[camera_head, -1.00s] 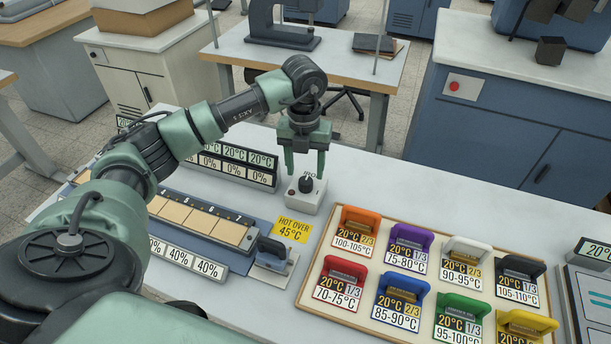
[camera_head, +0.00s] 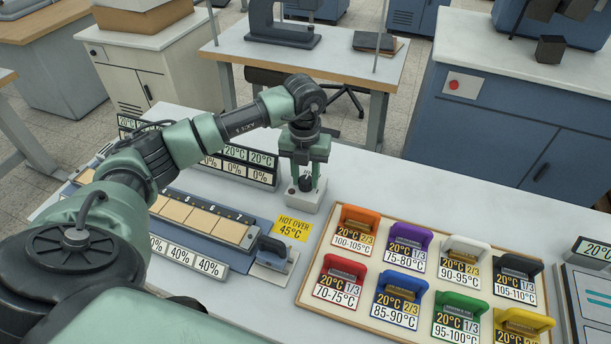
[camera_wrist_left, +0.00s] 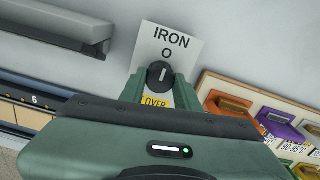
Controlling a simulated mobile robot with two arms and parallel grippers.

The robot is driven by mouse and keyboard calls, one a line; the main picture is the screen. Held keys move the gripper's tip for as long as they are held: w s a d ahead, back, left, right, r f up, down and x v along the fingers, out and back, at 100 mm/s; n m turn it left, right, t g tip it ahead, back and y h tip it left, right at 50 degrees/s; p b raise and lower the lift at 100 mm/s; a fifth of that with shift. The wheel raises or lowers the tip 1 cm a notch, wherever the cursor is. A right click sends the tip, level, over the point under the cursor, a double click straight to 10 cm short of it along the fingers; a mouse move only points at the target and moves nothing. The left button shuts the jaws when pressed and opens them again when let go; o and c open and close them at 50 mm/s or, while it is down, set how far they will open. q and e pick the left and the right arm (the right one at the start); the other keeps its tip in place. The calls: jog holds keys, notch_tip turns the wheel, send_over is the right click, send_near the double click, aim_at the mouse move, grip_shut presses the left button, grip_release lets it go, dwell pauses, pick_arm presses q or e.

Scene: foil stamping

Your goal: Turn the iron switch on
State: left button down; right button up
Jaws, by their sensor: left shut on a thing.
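The iron switch is a small pale box (camera_head: 305,204) with a black rotary knob (camera_head: 306,184) on top. The wrist view shows its white plate (camera_wrist_left: 168,42) labelled IRON, with an O mark above the knob (camera_wrist_left: 160,75). A pale mark shows on the knob's face, on the side toward the O. My left gripper (camera_head: 305,182) points down over the box, shut on the knob with one finger on each side. In the wrist view its fingers (camera_wrist_left: 158,86) flank the knob. My right gripper is in neither view.
A yellow "HOT OVER 45°C" sign (camera_head: 292,228) and a dark-handled iron (camera_head: 273,255) are just in front of the switch. A tray (camera_head: 318,262) of several coloured handled tools stands to the right. Temperature displays (camera_head: 236,162) stand to the left.

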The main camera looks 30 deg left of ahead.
pick_arm(q)
jog(key=m+b, duration=0.2)
jog(key=m, duration=0.1)
jog(key=shift+f+b, duration=0.1)
jog(key=shift+b, duration=0.25)
jog(key=m+b, duration=0.3)
jog(key=m, duration=0.2)
jog(key=shift+w+a+m, duration=0.1)
jog(key=shift+m, duration=0.3)
jog(key=m+b, duration=0.2)
jog(key=m, duration=0.2)
jog(key=shift+r+m+b, duration=0.2)
jog(key=shift+m+b, duration=0.9)
jog(key=shift+m, duration=1.4)
jog(key=c, duration=1)
grip_release()
